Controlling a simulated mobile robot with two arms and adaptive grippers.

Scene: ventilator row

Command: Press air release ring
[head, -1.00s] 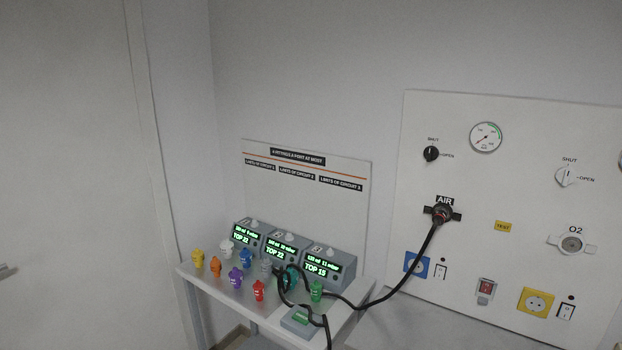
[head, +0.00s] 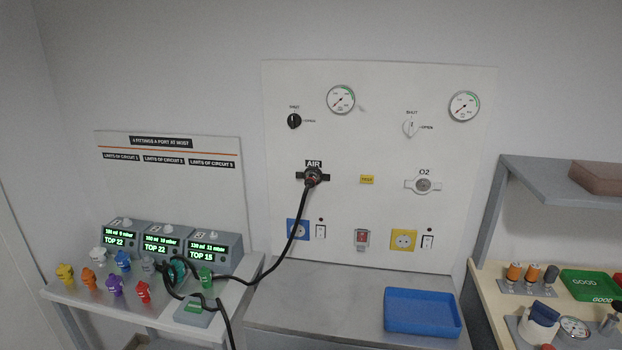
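The AIR outlet (head: 313,176) is on the white wall panel (head: 380,215), under the AIR label. A dark plug with a reddish ring sits in it, and a black hose (head: 294,232) runs from it down to the left table. The release ring is too small to make out exactly. The black AIR valve knob (head: 294,121) is above left, between SHUT and OPEN labels. Neither gripper is in the head view.
Three ventilator units (head: 215,245) and several coloured fittings (head: 115,284) stand on the left table. A blue tray (head: 422,312) lies on the grey counter (head: 300,310) below the panel. A wooden bench with a green GOOD tray (head: 590,284) and a grey shelf (head: 560,176) are at right.

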